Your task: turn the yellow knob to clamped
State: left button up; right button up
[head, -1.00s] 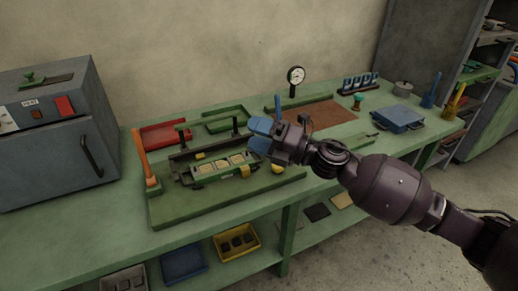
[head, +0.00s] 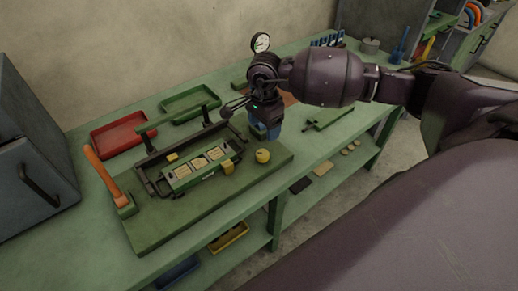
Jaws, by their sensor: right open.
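The yellow knob (head: 262,156) stands at the right end of the green fixture board (head: 165,228) on the bench. My right gripper (head: 265,131) has blue fingers pointing down. It is open and appears just behind the knob in the picture, apart from it. The gap between the fingers is partly hidden by the wrist. I cannot read the knob's setting. My left gripper is out of view.
An orange upright handle (head: 104,174) stands at the board's left end. A red tray (head: 118,138) and a green tray (head: 190,101) lie behind the frame. A dial gauge (head: 260,42) stands behind my right arm. The bench front left is clear.

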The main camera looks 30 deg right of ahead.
aim_at(262, 153)
notch_tip(262, 153, down, 11)
jog(key=shift+w+a+r, duration=0.1)
jog(key=shift+w, duration=0.05)
dwell(0.4)
jog(key=c, duration=0.9)
jog(key=shift+c, duration=0.2)
